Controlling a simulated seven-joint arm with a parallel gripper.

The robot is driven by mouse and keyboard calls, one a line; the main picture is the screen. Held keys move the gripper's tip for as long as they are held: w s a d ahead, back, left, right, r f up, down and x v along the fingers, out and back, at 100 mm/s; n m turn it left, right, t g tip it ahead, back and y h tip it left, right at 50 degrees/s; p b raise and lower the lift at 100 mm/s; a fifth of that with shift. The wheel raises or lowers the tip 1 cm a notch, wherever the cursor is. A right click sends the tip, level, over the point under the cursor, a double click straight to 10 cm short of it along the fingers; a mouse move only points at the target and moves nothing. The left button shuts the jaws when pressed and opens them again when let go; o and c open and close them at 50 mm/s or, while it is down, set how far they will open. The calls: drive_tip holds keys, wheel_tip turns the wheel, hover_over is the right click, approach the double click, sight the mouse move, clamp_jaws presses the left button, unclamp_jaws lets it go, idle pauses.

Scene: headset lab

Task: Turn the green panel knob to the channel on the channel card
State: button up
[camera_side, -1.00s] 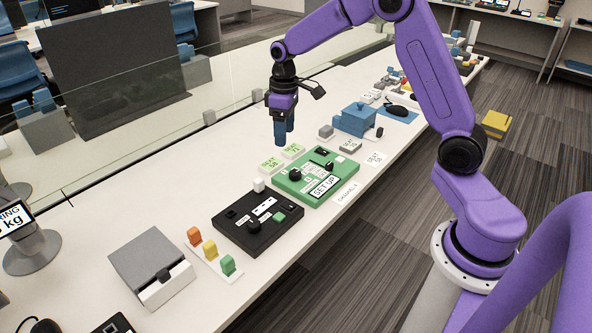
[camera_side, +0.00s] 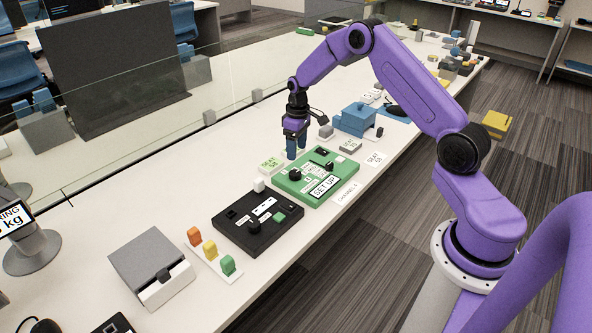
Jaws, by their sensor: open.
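The green panel (camera_side: 289,188) lies on the white bench near the middle of the side view. Its black round knob (camera_side: 295,174) is at the panel's left part. A second dark control (camera_side: 328,167) sits near its right end, and a "SET UP" label (camera_side: 324,187) is on its front. The channel card (camera_side: 346,195), reading "CHANNEL" with a small last character, lies in front of the panel. My gripper (camera_side: 296,155) points down, open and empty, a little above and behind the knob. It hides one of the "SEAT" cards.
A black panel (camera_side: 235,231) with its own knob lies to the left of the green one. A "SEAT" card (camera_side: 271,165) lies behind. A glass screen runs along the bench's back.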

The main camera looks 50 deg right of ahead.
sight(296, 172)
drive_tip(key=f, duration=0.9)
drive_tip(key=shift+a, duration=0.25)
drive_tip(key=c, duration=1)
